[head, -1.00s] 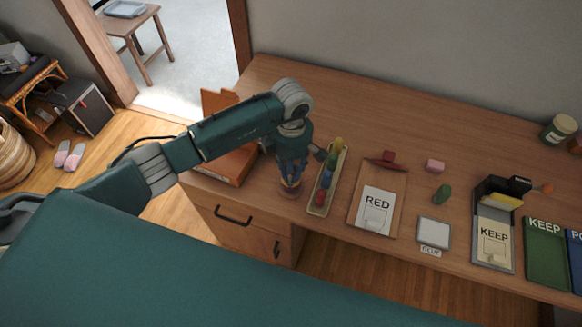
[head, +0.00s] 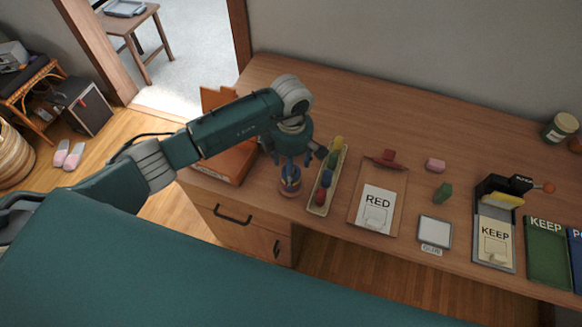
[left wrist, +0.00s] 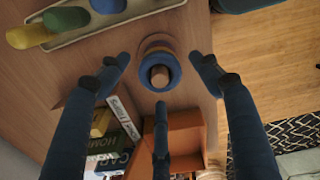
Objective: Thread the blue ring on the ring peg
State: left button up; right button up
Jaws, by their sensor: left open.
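The ring peg (head: 289,189) stands on the desk near its front edge, below my left gripper (head: 291,163). The blue ring (left wrist: 150,62) is around the peg in the left wrist view, above a tan or orange part. The peg's rounded top (left wrist: 159,76) shows through the ring. In the head view the blue ring (head: 290,177) is partly hidden by the fingers. My left gripper (left wrist: 160,82) is open, its fingers spread around the ring and apart from it in the wrist view. My right gripper is not in view.
A tray (head: 317,211) with several coloured pieces stands close to the right of the peg. An orange box (head: 236,163) is close on the left.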

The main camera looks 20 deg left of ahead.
pick_arm(q)
notch_tip(320, 180, up, 11)
dwell(0.3)
jog(key=shift+d, duration=0.1)
dwell(0.4)
